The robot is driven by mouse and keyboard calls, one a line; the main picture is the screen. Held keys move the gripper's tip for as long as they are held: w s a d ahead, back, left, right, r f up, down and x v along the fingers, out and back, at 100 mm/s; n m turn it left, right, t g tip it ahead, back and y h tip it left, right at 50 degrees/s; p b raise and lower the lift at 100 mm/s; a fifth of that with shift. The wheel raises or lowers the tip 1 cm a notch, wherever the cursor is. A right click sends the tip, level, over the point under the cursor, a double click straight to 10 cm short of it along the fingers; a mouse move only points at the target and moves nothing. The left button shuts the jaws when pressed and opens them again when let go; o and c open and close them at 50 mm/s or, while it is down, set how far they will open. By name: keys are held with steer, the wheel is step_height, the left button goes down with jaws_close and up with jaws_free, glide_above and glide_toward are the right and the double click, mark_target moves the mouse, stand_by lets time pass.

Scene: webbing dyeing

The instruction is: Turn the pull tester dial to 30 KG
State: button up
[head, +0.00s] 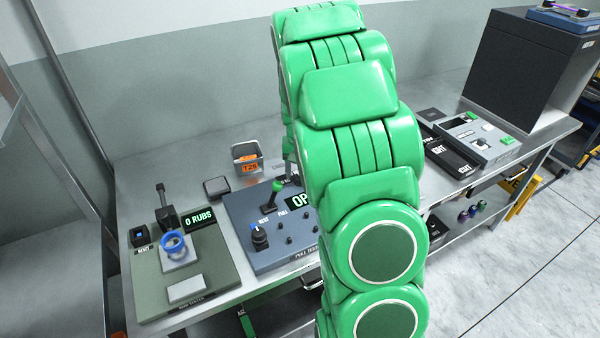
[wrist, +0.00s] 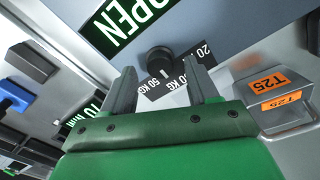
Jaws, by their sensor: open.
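The pull tester (head: 275,245) is a blue-grey box on the bench, its display (head: 300,200) partly covered by my green arm. In the wrist view its display (wrist: 128,18) reads OPEN. The dial (wrist: 160,58) is a black knob with a white pointer mark. It sits over a dark label plate with 50 KG, a partly covered KG mark and a 20 mark; which mark the pointer meets is hard to tell. My gripper (wrist: 163,71) is open, with a finger on either side of the dial's near side; contact cannot be told. The head view hides my gripper and the dial.
An orange-tagged T25 holder (head: 246,158) stands behind the tester; it is close to my right finger in the wrist view (wrist: 272,103). A rub tester (head: 185,275) showing 0 RUBS is to the left. A grey device (head: 472,140) and dark cabinet (head: 515,70) are to the right.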

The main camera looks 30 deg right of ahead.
step_height(320, 180, up, 6)
steer(key=shift+r, duration=0.25)
stand_by(0.5)
steer(key=shift+s+a+r, duration=0.1)
steer(key=shift+s+a, duration=0.1)
steer(key=s+a+r+n, duration=0.1)
steer(key=s+a+r, duration=0.5)
steer(key=s+a, duration=0.3)
steer(key=s+a+n, duration=0.1)
steer(key=s+a, duration=0.2)
steer(key=s, duration=0.6)
steer(key=s+a+r+n+g, duration=0.1)
steer(key=s+a+n, duration=0.1)
steer(key=s, duration=0.7)
steer(key=s+a+r+n, duration=0.1)
steer(key=s+a, duration=0.3)
steer(key=s, duration=0.6)
steer(key=shift+r+g, duration=0.2)
steer(key=shift+g, duration=0.2)
steer(key=shift+c, duration=0.3)
